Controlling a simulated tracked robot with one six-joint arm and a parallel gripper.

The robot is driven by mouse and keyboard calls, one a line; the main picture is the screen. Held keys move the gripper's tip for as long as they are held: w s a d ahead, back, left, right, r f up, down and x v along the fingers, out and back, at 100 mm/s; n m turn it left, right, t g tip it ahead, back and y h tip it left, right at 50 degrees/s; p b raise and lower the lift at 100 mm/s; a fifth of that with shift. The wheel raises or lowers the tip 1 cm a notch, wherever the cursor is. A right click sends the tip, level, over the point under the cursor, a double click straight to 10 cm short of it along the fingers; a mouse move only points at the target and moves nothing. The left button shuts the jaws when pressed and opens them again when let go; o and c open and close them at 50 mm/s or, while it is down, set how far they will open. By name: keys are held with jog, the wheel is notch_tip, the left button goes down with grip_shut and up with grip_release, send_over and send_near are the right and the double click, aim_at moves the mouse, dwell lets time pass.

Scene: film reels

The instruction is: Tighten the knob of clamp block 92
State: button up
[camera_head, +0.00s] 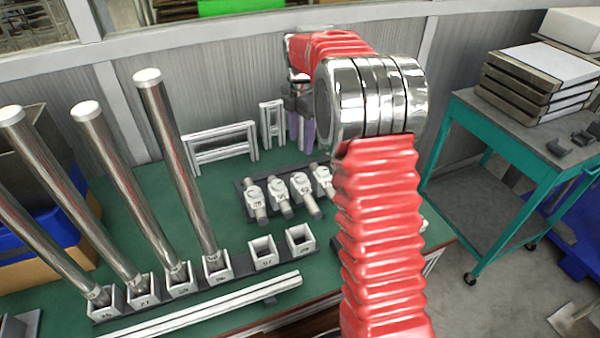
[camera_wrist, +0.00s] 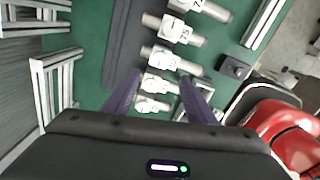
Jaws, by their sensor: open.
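A row of white clamp blocks (camera_head: 278,190) with metallic cylindrical knobs sits on a dark strip on the green bench in the head view. The row also shows in the wrist view (camera_wrist: 163,57). Their printed numbers are too small to read surely, so I cannot tell which is block 92. My gripper (camera_head: 301,128) hangs behind the row, with purple fingers pointing down, partly hidden by my arm. In the wrist view my gripper (camera_wrist: 160,81) is open. One white block (camera_wrist: 156,84) appears between its fingertips; contact cannot be told.
Tall metal rods (camera_head: 175,160) stand in numbered white sockets at the left. Two empty sockets (camera_head: 264,254) are right of them. White frames (camera_head: 222,143) stand at the back wall. A teal cart (camera_head: 500,130) with stacked trays is right. My red arm hides part of the bench.

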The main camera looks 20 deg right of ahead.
aim_at(300, 176)
jog(key=shift+f, duration=0.1)
notch_tip(300, 176, down, 14)
jog(key=shift+r, duration=0.2)
dwell(0.4)
jog(key=c, duration=1)
